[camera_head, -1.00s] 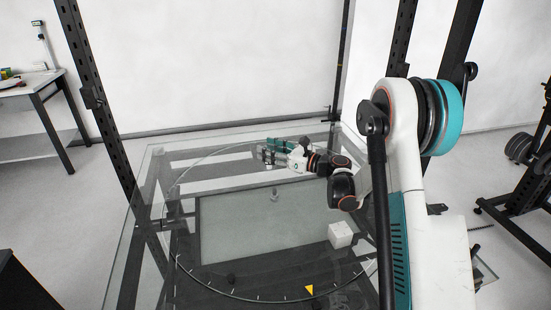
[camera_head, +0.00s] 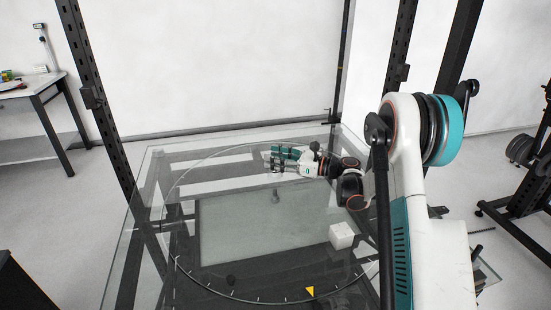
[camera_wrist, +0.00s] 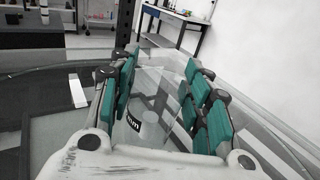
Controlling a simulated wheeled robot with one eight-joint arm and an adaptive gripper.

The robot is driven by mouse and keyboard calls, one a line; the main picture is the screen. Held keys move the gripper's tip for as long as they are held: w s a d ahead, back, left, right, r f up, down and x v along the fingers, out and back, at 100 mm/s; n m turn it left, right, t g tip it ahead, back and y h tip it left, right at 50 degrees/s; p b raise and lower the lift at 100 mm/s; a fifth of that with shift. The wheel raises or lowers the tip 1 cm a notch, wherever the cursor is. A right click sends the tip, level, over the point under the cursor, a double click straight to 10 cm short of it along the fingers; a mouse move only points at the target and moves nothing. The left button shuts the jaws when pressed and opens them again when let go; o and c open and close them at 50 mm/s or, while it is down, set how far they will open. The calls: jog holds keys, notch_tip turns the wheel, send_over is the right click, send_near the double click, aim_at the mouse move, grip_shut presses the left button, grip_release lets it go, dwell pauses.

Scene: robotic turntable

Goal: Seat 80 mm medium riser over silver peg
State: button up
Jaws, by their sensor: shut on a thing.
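My gripper (camera_head: 272,160) is over the far part of the round glass turntable, its teal fingers pointing left. In the wrist view, my gripper (camera_wrist: 160,90) has its finger pads on both sides of a clear riser (camera_wrist: 136,122) with a dark label ending in "mm"; the rest of the label is unreadable. My gripper is shut on this riser, whose outline is hard to make out. A small grey upright piece, apparently the silver peg (camera_head: 276,195), stands on the turntable nearer the head camera than my gripper. The riser is apart from it.
A white block (camera_head: 341,235) sits on the right of the turntable. Dark uprights (camera_head: 90,98) stand around the glass table. The middle of the turntable is largely clear.

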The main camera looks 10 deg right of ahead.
aim_at(276, 179)
jog(key=shift+f+b, duration=1.85)
jog(key=shift+f, duration=0.85)
jog(key=shift+f+b, duration=1)
jog(key=shift+b, duration=0.15)
jog(key=shift+s+f, duration=0.1)
jog(key=shift+f, duration=0.2)
jog(key=shift+s+a+f, duration=0.1)
jog(key=shift+f, duration=0.2)
jog(key=shift+s+f, duration=0.25)
jog(key=shift+f, duration=0.15)
dwell(0.5)
jog(key=shift+r, duration=0.35)
jog(key=shift+w+r, duration=0.15)
jog(key=shift+r, duration=0.15)
jog(key=shift+r, duration=0.1)
jog(key=shift+w, duration=0.3)
dwell(0.3)
